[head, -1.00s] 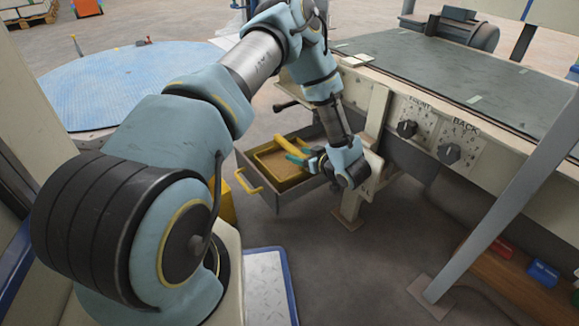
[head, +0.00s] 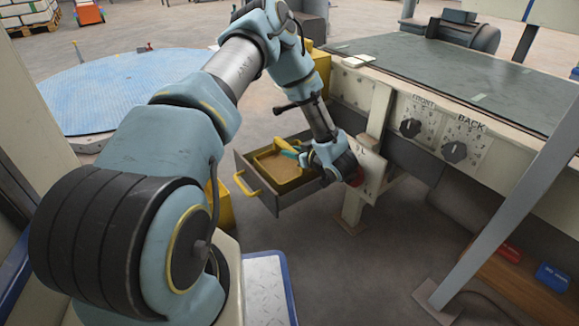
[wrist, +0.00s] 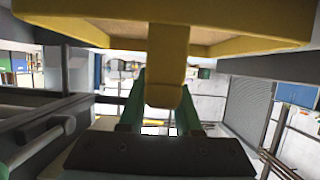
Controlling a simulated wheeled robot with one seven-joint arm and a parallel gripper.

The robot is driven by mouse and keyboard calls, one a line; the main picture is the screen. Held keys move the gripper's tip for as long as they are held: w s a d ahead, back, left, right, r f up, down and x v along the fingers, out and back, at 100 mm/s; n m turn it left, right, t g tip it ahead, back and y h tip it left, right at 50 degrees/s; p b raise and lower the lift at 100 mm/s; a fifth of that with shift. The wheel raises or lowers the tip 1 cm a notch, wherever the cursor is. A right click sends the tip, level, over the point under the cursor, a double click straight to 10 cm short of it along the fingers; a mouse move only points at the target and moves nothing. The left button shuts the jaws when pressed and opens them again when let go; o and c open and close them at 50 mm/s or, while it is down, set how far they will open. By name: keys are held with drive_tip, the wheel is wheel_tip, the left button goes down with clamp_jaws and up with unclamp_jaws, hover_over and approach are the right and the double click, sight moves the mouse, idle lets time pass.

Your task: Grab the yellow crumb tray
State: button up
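The yellow crumb tray (head: 267,157), a shallow box with a brown bottom, sits inside the pulled-out grey drawer (head: 291,202). In the wrist view the tray's rim (wrist: 240,47) crosses the top, and its yellow handle (wrist: 167,65) comes down toward my gripper. My gripper (wrist: 161,105) has its two green fingers on either side of the handle, which partly hides the right finger. I cannot tell whether the fingers press on it.
The drawer has a yellow front handle (head: 247,184). A machine leg (head: 352,207) and the panel with FRONT and BACK knobs (head: 455,152) stand right of my wrist. A slanted grey post (head: 505,205) stands farther right. Grey floor lies open below the drawer.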

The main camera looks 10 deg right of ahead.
clamp_jaws()
idle(0.9)
